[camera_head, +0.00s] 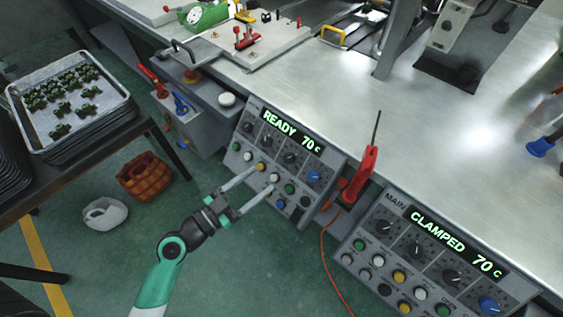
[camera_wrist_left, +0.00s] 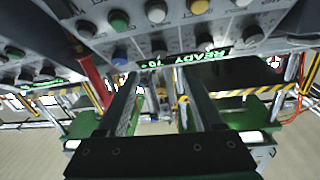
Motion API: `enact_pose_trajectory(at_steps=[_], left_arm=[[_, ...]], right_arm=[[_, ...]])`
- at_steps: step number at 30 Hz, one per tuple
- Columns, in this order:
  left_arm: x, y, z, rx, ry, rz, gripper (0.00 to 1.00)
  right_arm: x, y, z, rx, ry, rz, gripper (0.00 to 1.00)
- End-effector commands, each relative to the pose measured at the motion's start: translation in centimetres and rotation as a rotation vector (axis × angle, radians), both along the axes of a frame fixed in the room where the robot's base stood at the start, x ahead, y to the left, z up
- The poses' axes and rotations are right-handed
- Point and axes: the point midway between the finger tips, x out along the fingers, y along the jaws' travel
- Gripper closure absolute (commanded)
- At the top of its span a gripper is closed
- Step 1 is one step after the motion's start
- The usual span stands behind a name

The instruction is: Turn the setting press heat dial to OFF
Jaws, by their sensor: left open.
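The left control panel (camera_head: 249,134) on the bench front shows a green "READY 70 C" display; its name label is too small to read. A blue dial (camera_head: 313,177) sits at its lower right, and it also shows in the left wrist view (camera_wrist_left: 120,55). Its setting is too small to read. My left gripper (camera_head: 265,177) is open and empty, its fingers in front of the panel's lower button rows, left of the blue dial. In the wrist view the two fingers (camera_wrist_left: 160,78) stand apart, with the panel above them. My right gripper is not in view.
The panel marked "MAIN" (camera_head: 395,203) stands to the right, reading "CLAMPED 70 C", with its own blue dial (camera_head: 489,305). A red-handled tool (camera_head: 364,172) with an orange cable stands between the panels. A metal tray (camera_head: 30,120) and a brown basket (camera_head: 145,178) are at left.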

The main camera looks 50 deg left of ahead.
Motion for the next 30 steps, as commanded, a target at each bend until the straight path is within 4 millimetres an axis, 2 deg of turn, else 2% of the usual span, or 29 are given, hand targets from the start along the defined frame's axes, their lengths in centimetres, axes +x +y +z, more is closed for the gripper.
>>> enact_pose_trajectory(at_steps=[1, 6, 10, 15, 22, 23, 30], left_arm=[[1.3, -0.1, 0.3, 0.002, -0.002, -0.006, 0.32], [5.2, 0.0, 0.3, 0.0, -0.003, -0.004, 0.32], [7.4, 0.1, 0.1, 0.001, -0.002, -0.003, 0.32], [8.7, 0.2, 0.1, 0.0, -0.001, -0.001, 0.32], [8.8, 0.2, 0.0, 0.0, -0.001, -0.001, 0.32], [8.8, 0.2, 0.0, 0.0, -0.001, -0.001, 0.36], [8.8, 0.2, 0.0, 0.0, -0.001, -0.001, 0.79]], right_arm=[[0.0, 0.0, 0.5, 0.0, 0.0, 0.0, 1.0], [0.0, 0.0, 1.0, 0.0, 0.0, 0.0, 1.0], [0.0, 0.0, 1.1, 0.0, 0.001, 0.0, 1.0], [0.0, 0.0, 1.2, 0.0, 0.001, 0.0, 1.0], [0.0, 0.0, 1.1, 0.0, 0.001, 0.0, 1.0], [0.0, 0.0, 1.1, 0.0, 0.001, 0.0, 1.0], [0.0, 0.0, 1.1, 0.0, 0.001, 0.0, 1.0]])
